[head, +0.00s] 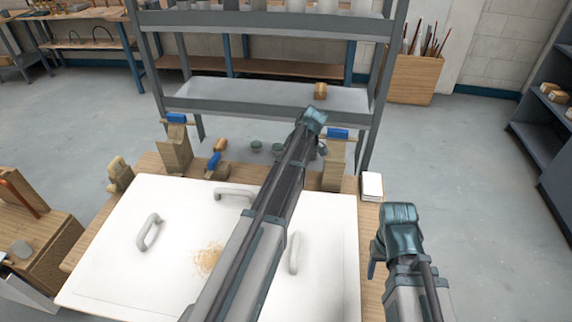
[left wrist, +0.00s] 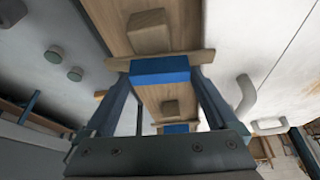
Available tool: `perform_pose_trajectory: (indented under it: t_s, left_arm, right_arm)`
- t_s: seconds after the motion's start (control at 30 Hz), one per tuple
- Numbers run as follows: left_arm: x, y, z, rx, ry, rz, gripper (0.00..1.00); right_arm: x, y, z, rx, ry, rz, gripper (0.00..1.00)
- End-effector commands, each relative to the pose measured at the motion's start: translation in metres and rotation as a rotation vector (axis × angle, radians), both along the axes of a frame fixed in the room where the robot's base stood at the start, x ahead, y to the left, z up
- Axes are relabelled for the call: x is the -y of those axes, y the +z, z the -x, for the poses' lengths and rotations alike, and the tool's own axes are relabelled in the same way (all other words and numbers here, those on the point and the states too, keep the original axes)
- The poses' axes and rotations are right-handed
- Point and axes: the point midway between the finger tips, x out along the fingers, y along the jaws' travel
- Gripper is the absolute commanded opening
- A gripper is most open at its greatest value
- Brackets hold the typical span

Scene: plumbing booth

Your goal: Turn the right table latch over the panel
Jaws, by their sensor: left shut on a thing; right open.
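The white panel (head: 120,270) lies on the wooden table. The right table latch, with a blue grip (head: 338,133) on a wooden block (head: 335,170), stands at the panel's back right. My left gripper (head: 319,143) is at this latch; in the left wrist view its fingers are shut on the blue grip (left wrist: 160,72). The wooden latch bar (left wrist: 195,62) crosses the block there, and its right end comes near the panel. Whether it overlaps the panel I cannot tell. My right gripper (head: 380,255) is open and empty, right of the panel; its fingertips are partly hidden.
Other blue-gripped latches stand at the back left (head: 175,118) and back middle (head: 213,163). Handles (head: 149,232) rise from the panel. A grey shelf rack (head: 270,98) stands behind the table. A small white-topped box (head: 372,187) sits at the right edge.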

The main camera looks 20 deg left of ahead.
Motion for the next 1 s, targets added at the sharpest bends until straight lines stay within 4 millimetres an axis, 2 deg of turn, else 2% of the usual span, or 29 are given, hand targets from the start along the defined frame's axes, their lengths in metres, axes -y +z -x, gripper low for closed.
perform_pose_trajectory:
  t_s: [0.3,0.33,0.37,0.77,1.0]
  left_arm:
    - [0.001,0.000,0.000,0.002,0.001,0.004,0.00]
    - [0.001,0.000,0.000,0.002,0.001,0.004,0.94]
    - [0.001,0.000,0.000,0.002,0.001,0.004,1.00]
    - [0.002,0.004,0.000,0.001,0.000,0.002,1.00]
    - [0.009,0.025,-0.001,0.001,0.000,0.002,1.00]
  right_arm:
    - [0.000,0.000,0.000,0.000,0.000,0.000,0.57]
    - [0.000,0.000,0.000,0.000,0.000,0.000,0.57]
    - [0.000,0.000,0.000,0.000,0.000,0.000,0.57]
    - [0.000,0.004,0.000,0.000,0.000,0.000,0.57]
    - [0.000,0.025,0.000,0.000,0.000,0.000,0.57]
